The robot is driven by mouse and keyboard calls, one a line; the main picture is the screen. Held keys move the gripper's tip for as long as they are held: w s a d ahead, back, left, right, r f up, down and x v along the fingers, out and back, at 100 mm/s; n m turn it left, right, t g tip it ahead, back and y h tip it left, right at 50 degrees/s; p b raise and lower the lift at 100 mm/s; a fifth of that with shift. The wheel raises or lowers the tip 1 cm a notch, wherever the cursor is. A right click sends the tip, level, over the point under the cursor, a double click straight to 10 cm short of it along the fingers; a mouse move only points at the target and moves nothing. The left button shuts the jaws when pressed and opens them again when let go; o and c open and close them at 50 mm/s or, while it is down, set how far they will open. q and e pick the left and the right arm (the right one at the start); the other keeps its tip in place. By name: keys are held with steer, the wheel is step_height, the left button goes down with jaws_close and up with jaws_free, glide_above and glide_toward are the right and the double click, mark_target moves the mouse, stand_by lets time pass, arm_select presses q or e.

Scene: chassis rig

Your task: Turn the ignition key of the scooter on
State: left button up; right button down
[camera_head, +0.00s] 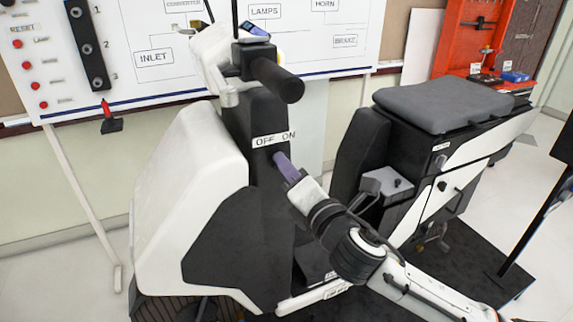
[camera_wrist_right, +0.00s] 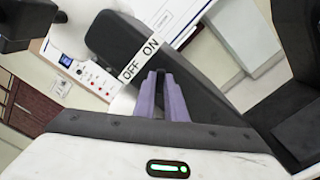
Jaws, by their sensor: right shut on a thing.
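The scooter (camera_head: 200,170) has a white front shield and a dark inner panel. The OFF/ON label (camera_head: 274,139) is on that panel, and it also shows in the right wrist view (camera_wrist_right: 139,58). My right gripper (camera_head: 279,157) reaches the panel just below the label. Its purple fingers (camera_wrist_right: 163,95) are shut close together at the panel in the right wrist view. The ignition key is hidden between or behind the fingertips, so its angle cannot be told. My left gripper is not in view.
A black handlebar grip (camera_head: 277,80) juts out above the label. The grey seat (camera_head: 443,104) stands to the right of my right gripper. A whiteboard (camera_head: 160,30) with labelled boxes is behind. A red tool panel (camera_head: 470,40) is at the back right.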

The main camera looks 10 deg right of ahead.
steer(key=shift+m, duration=0.5)
steer(key=c, duration=1.8)
jaws_free()
steer(key=shift+s, duration=0.1)
steer(key=s+d, duration=0.2)
steer(key=s, duration=0.8)
steer(key=shift+b, duration=0.45)
steer(key=shift+f, duration=0.1)
